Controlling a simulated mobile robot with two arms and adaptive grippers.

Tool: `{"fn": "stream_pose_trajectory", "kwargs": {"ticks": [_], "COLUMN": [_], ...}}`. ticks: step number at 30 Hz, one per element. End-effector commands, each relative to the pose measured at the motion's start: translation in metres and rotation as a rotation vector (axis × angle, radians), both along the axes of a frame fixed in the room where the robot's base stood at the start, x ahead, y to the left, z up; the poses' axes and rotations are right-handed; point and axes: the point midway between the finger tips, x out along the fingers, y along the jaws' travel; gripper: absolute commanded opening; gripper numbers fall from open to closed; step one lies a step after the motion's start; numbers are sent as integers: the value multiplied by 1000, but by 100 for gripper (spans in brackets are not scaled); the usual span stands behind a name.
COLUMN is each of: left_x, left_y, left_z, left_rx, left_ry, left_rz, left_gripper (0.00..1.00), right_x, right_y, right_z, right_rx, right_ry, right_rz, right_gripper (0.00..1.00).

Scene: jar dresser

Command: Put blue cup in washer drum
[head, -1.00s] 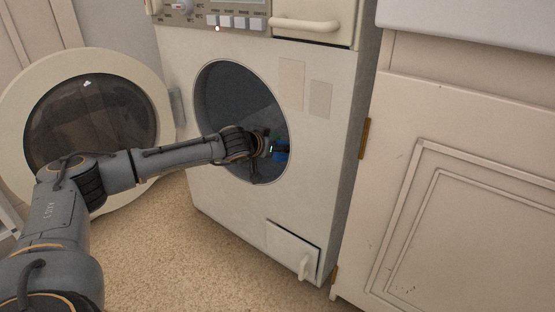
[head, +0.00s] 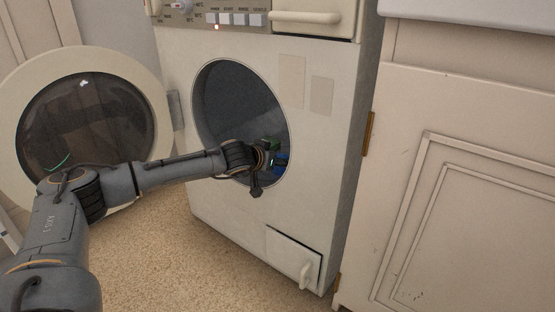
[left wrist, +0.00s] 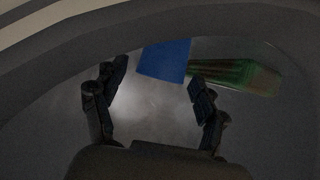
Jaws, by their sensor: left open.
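The washer drum (head: 232,92) shows through the open round port of the white washer. My left arm reaches in through the port, and my left gripper (head: 274,161) is at the drum's lower right. In the left wrist view its fingers (left wrist: 156,105) are spread wide with nothing between them. The blue cup (left wrist: 165,60) lies inside the drum just beyond the fingertips, partly cut off by the dark rim above. In the head view only a small blue patch of it (head: 283,160) shows beside my gripper. My right gripper is in neither view.
A green and reddish object (left wrist: 235,74) lies right of the cup in the drum; a green patch (head: 271,144) shows above my gripper. The round washer door (head: 150,75) stands open at left. A cabinet (head: 460,150) stands right of the washer.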

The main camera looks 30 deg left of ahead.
Motion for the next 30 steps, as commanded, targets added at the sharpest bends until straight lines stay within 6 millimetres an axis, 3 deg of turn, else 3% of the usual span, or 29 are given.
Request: {"fn": "stream_pose_trajectory", "kwargs": {"ticks": [8,21,30], "left_x": [-9,-85,-105], "left_y": [0,-2,-4], "left_z": [9,52,60], "left_rx": [-1,2,0], "left_ry": [1,1,0], "left_rz": [0,0,-1], "left_gripper": [72,72,72], "right_x": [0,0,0], "right_y": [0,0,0], "right_z": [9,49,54], "right_rx": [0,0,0], "right_ry": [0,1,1], "right_rz": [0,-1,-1], "right_gripper": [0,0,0]}}
